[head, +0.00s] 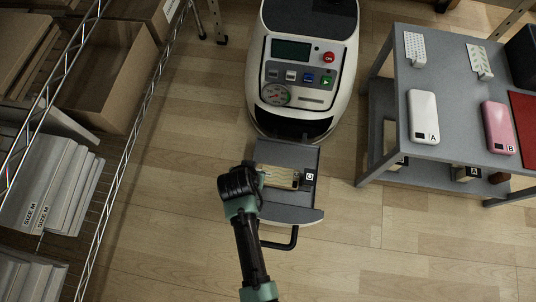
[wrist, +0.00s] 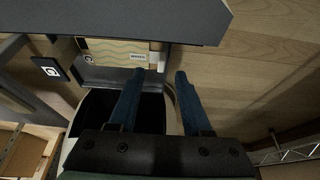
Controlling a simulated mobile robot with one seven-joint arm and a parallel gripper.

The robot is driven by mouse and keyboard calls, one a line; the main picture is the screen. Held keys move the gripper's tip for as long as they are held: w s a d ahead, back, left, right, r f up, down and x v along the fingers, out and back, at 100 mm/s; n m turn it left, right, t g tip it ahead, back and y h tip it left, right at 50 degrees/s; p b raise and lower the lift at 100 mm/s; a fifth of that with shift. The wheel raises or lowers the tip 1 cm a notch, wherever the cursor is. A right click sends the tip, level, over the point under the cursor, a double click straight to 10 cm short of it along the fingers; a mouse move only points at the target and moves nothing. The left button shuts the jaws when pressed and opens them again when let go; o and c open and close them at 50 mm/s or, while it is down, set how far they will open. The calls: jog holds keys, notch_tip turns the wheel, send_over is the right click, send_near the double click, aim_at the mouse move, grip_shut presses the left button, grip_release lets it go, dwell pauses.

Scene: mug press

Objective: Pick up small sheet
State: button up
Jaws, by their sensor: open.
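A small cream sheet with a wavy pattern (head: 281,178) lies in the pulled-out grey drawer (head: 290,154) of the white press (head: 303,65). One fingertip appears close to the sheet's end; contact is unclear.
A grey table at right (head: 450,85) holds a white case (head: 423,117), a pink case (head: 498,128), a dotted sheet (head: 414,48) and a leaf-patterned sheet (head: 479,61). A wire rack with cardboard boxes (head: 105,75) stands at left. Floor left of the drawer is clear.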

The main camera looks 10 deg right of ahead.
aim_at(273, 174)
jog(key=b+x, duration=0.4)
jog(key=shift+w+a+f, duration=0.1)
jog(key=shift+f, duration=0.15)
jog(key=shift+r, duration=0.1)
grip_shut()
